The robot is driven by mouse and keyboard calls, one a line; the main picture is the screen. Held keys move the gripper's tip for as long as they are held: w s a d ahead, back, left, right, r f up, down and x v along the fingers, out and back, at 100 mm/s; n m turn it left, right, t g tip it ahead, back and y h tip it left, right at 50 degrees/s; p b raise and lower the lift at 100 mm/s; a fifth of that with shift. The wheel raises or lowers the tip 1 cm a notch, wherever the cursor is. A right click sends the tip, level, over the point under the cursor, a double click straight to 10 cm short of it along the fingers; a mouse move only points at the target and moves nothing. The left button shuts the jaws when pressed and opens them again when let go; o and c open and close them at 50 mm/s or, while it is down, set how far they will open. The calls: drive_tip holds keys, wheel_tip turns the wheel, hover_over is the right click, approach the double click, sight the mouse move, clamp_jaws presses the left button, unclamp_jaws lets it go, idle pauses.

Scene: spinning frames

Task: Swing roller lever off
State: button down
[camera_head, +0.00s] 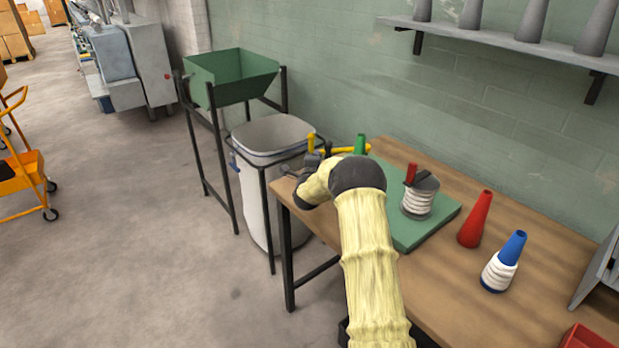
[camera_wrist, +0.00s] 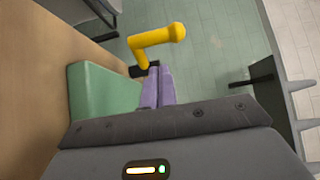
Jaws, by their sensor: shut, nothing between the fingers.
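The yellow lever (camera_wrist: 150,40) has a bent arm with a rounded knob at its right end in the wrist view. Its lower end meets a dark block beside a green body (camera_wrist: 100,103). In the head view the yellow lever (camera_head: 342,150) shows beyond my wrist, at the far end of the bench. My gripper (camera_wrist: 156,82) has its purple fingers together, with nothing between them. The tips are just below the lever, close to the dark block; I cannot tell if they touch it. In the head view the fingers are not clear, beside my dark wrist.
A green board (camera_head: 425,228) on the wooden bench (camera_head: 455,285) carries a white-wound spool (camera_head: 418,200). A red cone (camera_head: 475,220) and a blue cone with white yarn (camera_head: 502,263) stand to its right. A grey bin (camera_head: 262,200) stands left of the bench. A shelf (camera_head: 500,42) runs along the wall.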

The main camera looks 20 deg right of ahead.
drive_tip(key=s+a, duration=0.6)
drive_tip(key=shift+s+a+f+b, duration=0.15)
drive_tip(key=shift+s+a+b, duration=0.1)
drive_tip(key=shift+s+b, duration=0.1)
